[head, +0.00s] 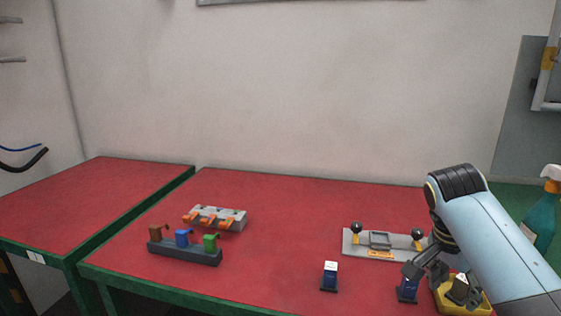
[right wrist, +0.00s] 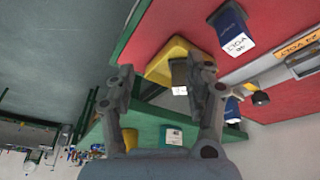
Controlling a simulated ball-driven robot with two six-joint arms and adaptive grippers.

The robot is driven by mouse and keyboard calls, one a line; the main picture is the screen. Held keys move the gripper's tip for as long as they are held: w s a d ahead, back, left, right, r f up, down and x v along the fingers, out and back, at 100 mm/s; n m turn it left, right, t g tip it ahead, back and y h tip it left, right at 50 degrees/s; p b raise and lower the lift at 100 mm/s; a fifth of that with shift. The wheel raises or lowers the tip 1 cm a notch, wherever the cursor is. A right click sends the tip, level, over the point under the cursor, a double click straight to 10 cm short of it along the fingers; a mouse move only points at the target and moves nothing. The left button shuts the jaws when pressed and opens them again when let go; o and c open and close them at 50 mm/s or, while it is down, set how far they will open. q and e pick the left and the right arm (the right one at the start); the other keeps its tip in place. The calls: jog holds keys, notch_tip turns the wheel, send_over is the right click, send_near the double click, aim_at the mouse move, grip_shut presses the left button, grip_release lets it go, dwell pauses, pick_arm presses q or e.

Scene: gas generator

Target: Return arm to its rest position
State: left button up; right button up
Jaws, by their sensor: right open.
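My right arm comes in from the right in the head view. My right gripper (head: 428,270) is over the red table (head: 290,225), close to the yellow tray (head: 442,298) and a dark blue block (head: 408,293). In the right wrist view my right gripper (right wrist: 162,75) has its two fingers apart with nothing held between them. The yellow tray (right wrist: 170,55) lies beyond the fingertips, with a dark block with a white label (right wrist: 180,78) in it. My left gripper is not in view.
A grey panel with two black knobs (head: 378,243) sits behind the gripper. Another blue block (head: 330,277) stands at the front. A rack with coloured pieces (head: 185,250) and a grey unit with orange levers (head: 215,218) are at left. A teal spray bottle (head: 540,222) stands right.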

jog(key=s+f+n+t+y, duration=0.1)
jog(key=s+f+n+t, duration=0.15)
jog(key=s+n, duration=0.85)
jog(key=s+a+r+n+y, duration=0.1)
jog(key=s+a+r+n, duration=0.1)
jog(key=s, duration=0.6)
jog(key=s+a+r+n+y, duration=0.1)
jog(key=s+a+r, duration=0.1)
jog(key=s, duration=0.6)
notch_tip(320, 180, down, 27)
jog(key=s+d+g+b, duration=0.1)
jog(key=d+b, duration=0.1)
jog(key=b, duration=0.1)
jog(key=s+d+f+g+b, duration=0.1)
jog(key=s+f+b, duration=0.1)
jog(key=s+f, duration=1.7)
jog(key=shift+s+d+f, duration=0.15)
jog(key=shift+f, duration=0.45)
jog(key=shift+g, duration=0.25)
